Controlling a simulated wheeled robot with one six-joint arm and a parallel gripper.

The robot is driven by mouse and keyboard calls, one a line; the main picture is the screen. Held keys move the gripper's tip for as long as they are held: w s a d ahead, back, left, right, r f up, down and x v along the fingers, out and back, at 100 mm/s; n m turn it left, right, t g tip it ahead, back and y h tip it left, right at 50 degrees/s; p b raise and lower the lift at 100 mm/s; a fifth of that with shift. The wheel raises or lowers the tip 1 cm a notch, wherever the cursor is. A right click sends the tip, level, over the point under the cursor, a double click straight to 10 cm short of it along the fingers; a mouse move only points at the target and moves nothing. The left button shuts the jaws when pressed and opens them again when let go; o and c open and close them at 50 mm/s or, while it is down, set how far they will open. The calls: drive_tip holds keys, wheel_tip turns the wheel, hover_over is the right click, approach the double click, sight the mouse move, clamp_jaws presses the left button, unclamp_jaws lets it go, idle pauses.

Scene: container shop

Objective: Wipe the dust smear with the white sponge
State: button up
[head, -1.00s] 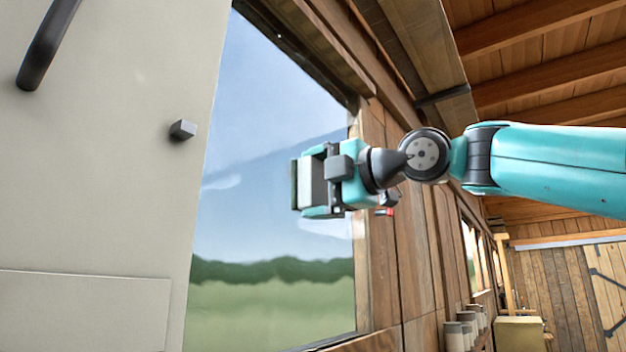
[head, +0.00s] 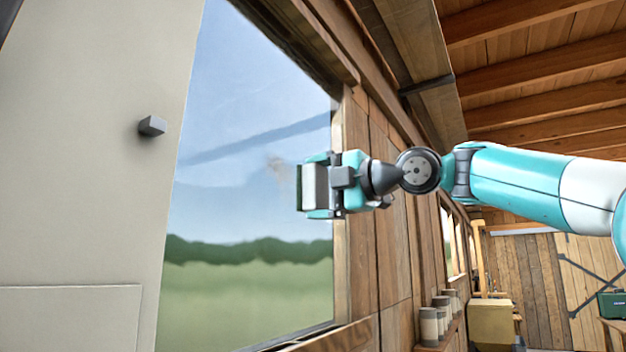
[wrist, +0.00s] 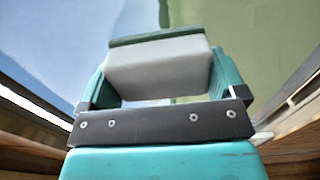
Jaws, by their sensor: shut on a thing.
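The white sponge (head: 308,187) is held between the two fingers of my gripper (head: 313,187); a dark green layer (wrist: 155,37) covers its far face. The white body of the sponge (wrist: 158,66) fills the gap between the fingers in the wrist view. A faint brownish smudge, which looks like the dust smear (head: 279,168), is on the window pane (head: 235,210), just up and left of the sponge. My gripper is near the right edge of the pane. I cannot tell whether the sponge touches the glass. The smear is not clear in the wrist view.
A pale cabinet or panel (head: 75,200) with a small grey knob (head: 152,126) stands left of the window. A plank wall (head: 363,230) and wooden window frame lie close on the right. Several canisters (head: 429,326) stand on a ledge at the lower right, near a tan box (head: 490,322).

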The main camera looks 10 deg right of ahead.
sight(290, 182)
drive_tip(key=shift+d+f, duration=0.1)
drive_tip(key=shift+s+a+b, duration=0.55)
drive_tip(key=shift+s+b, duration=0.05)
drive_tip(key=shift+b, duration=0.2)
drive_tip(key=shift+s+a+b, duration=0.85)
drive_tip(key=shift+s+a, duration=0.15)
drive_tip(key=shift+s, duration=0.25)
drive_tip(key=shift+s+a+b, duration=0.8)
drive_tip(key=shift+s+a, duration=0.15)
drive_tip(key=shift+s, duration=0.25)
drive_tip(key=shift+s+a+b, duration=0.85)
drive_tip(key=shift+s+a, duration=0.15)
drive_tip(key=shift+s, duration=0.25)
drive_tip(key=shift+r, duration=0.3)
drive_tip(key=shift+w+d, duration=0.15)
drive_tip(key=shift+w+d+p, duration=0.8)
drive_tip(key=shift+w+d, duration=0.3)
drive_tip(key=shift+w, duration=0.15)
drive_tip(key=shift+w+d+r+p, duration=0.1)
drive_tip(key=shift+w+d+p, duration=0.35)
drive_tip(key=shift+w, duration=0.2)
drive_tip(key=shift+w+d+p, duration=0.4)
drive_tip(key=shift+w+d, duration=0.05)
drive_tip(key=shift+w, duration=0.2)
drive_tip(key=shift+w+d+p, duration=0.85)
drive_tip(key=shift+w+d, duration=0.35)
drive_tip(key=shift+w, duration=0.45)
drive_tip(key=shift+s, duration=0.1)
